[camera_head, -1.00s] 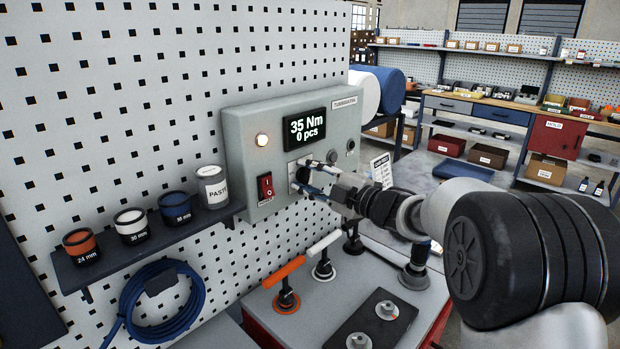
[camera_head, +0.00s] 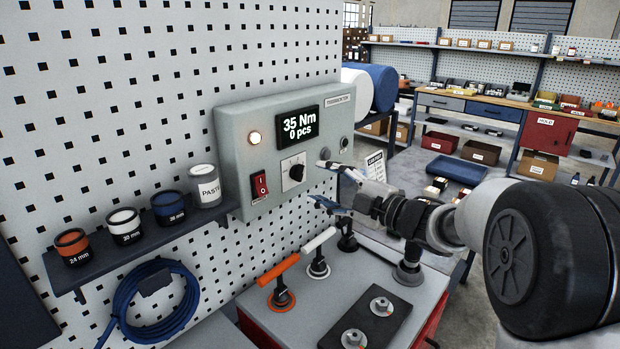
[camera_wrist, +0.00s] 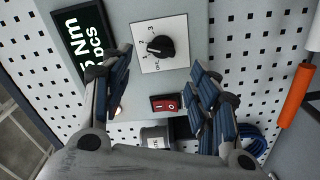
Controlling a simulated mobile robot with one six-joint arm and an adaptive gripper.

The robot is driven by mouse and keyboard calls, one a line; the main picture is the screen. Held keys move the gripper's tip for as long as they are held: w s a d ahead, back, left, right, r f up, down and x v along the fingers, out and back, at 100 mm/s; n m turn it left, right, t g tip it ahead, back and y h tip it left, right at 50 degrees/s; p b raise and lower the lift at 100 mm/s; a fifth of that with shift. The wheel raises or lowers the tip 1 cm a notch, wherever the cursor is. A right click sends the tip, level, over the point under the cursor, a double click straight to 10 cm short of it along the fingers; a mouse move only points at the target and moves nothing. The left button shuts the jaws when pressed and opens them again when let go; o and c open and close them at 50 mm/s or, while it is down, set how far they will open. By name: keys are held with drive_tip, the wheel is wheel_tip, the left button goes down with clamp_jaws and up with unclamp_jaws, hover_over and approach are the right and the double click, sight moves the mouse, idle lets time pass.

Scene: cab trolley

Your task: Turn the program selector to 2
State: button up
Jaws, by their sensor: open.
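The program selector (camera_head: 296,173) is a black knob on a white plate on the front of the grey control box, below its display. The knob shows clear of my gripper in the head view. In the wrist view the selector (camera_wrist: 160,47) and its printed marks appear turned sideways; which mark its pointer meets is too small to tell surely. My gripper (camera_head: 322,183) is open and empty, to the right of the selector and apart from it. In the wrist view its spread blue-padded fingers (camera_wrist: 160,78) stand on either side, below the knob.
The display (camera_head: 300,126) reads 35 Nm, 0 pcs. A red rocker switch (camera_head: 260,185) sits left of the selector, and a lit lamp (camera_head: 255,138) above it. A shelf (camera_head: 150,240) with tins is at left. Orange (camera_head: 280,280) and white (camera_head: 318,253) handled tools stand below.

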drive_tip(key=v, duration=0.5)
drive_tip(key=d+r+m+t+h, duration=0.5)
drive_tip(key=d+m+h, duration=0.3)
drive_tip(key=m+h, duration=0.1)
drive_tip(key=s+d+f+m+g+h, duration=0.2)
drive_tip(key=s+d+m+h, duration=0.3)
drive_tip(key=s, duration=0.1)
drive_tip(key=s+f+m+g, duration=0.3)
drive_tip(key=s+f, duration=0.1)
drive_tip(key=s, duration=0.6)
drive_tip(key=s+a+f+m+g, duration=0.1)
drive_tip(key=s+f+m+g, duration=0.2)
drive_tip(key=s, duration=0.7)
drive_tip(key=s+a+f+m+g, duration=0.1)
drive_tip(key=s+f+m+g, duration=0.2)
drive_tip(key=s+f, duration=0.3)
drive_tip(key=s+m, duration=0.1)
drive_tip(key=s, duration=0.3)
drive_tip(key=shift+s+f, duration=0.3)
